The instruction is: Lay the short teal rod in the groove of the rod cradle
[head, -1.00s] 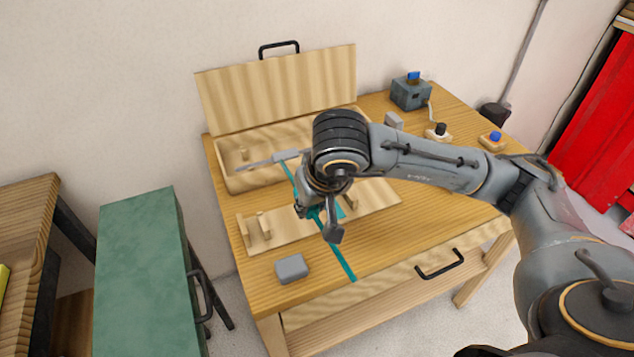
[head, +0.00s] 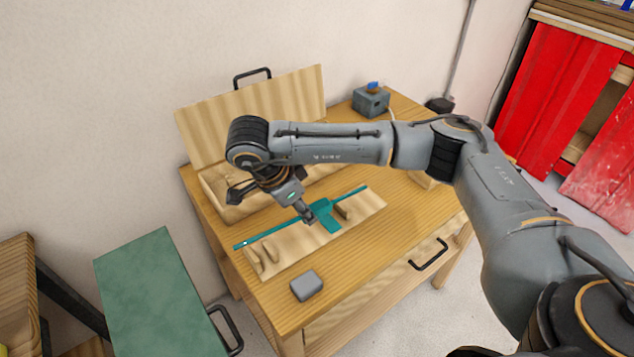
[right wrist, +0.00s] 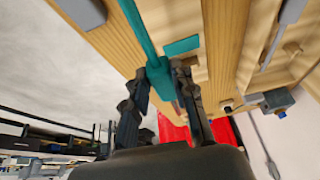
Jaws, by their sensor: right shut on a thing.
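The teal rod (head: 265,233) is long and thin and hangs across the back side of the rod cradle (head: 290,246), a pale wooden board with upright posts. The rod runs roughly along the board. My right gripper (head: 308,214) is shut on the rod near its middle. In the right wrist view the rod (right wrist: 140,28) runs up from between the fingers (right wrist: 164,78), with a wider teal part at the grip. A flat teal patch (right wrist: 182,46) shows on the board beside it. I cannot tell whether the rod touches the posts. My left gripper is out of view.
An open wooden case (head: 252,108) stands at the back of the table, partly behind my right arm. A grey block (head: 306,286) lies near the front left edge. A dark box with a blue top (head: 371,101) is at the back right. The table's front right is clear.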

